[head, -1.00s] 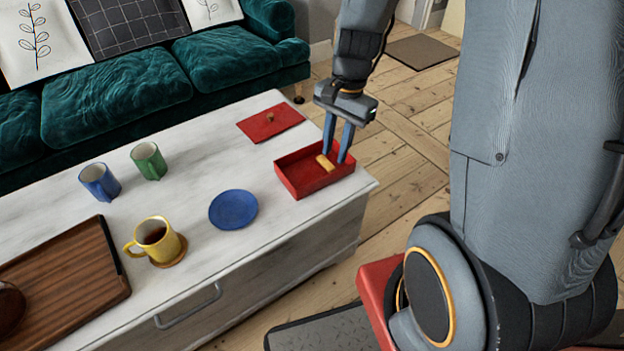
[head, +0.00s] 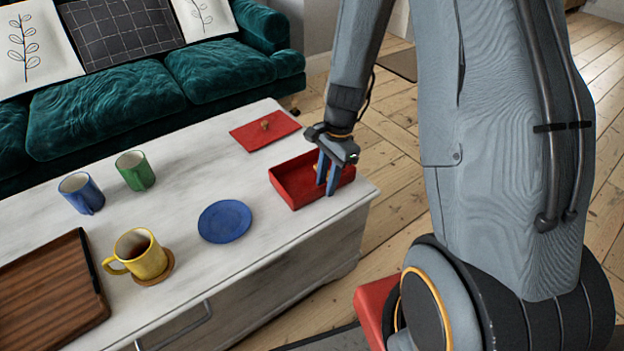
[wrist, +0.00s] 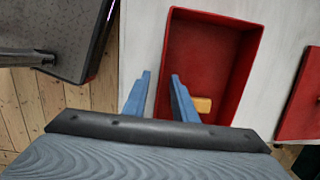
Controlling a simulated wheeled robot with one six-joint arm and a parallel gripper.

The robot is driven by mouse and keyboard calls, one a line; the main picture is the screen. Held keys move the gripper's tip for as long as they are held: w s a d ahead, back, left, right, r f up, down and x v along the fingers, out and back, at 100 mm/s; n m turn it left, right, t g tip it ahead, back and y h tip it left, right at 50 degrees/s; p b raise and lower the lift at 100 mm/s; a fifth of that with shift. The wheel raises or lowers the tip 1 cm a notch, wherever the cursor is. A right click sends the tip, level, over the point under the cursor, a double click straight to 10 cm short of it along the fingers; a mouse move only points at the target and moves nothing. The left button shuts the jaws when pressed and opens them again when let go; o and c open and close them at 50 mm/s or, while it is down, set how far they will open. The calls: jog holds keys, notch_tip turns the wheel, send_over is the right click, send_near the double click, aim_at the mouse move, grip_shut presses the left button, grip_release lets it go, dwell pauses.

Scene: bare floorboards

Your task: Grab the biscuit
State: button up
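The small tan biscuit (wrist: 203,104) lies in the open red box (wrist: 208,62), towards one end. In the head view the box (head: 296,197) stands at the right end of the white table, and only a sliver of the biscuit shows behind my fingers. My gripper (wrist: 159,94) is open and empty, its blue fingers apart. In the wrist view both fingers are left of the biscuit: one over the box's inside, the other outside its near wall. The gripper (head: 327,182) hangs over the box's front side in the head view.
A red lid (head: 265,130) with a knob lies flat behind the box. A blue plate (head: 225,221), a yellow mug (head: 140,256) on a coaster, blue (head: 81,193) and green (head: 135,171) cups and a wooden tray (head: 48,295) are farther left. A green sofa (head: 110,110) stands behind.

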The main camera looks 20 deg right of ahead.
jog(key=shift+f, duration=0.45)
grip_shut()
jog(key=shift+r, duration=0.15)
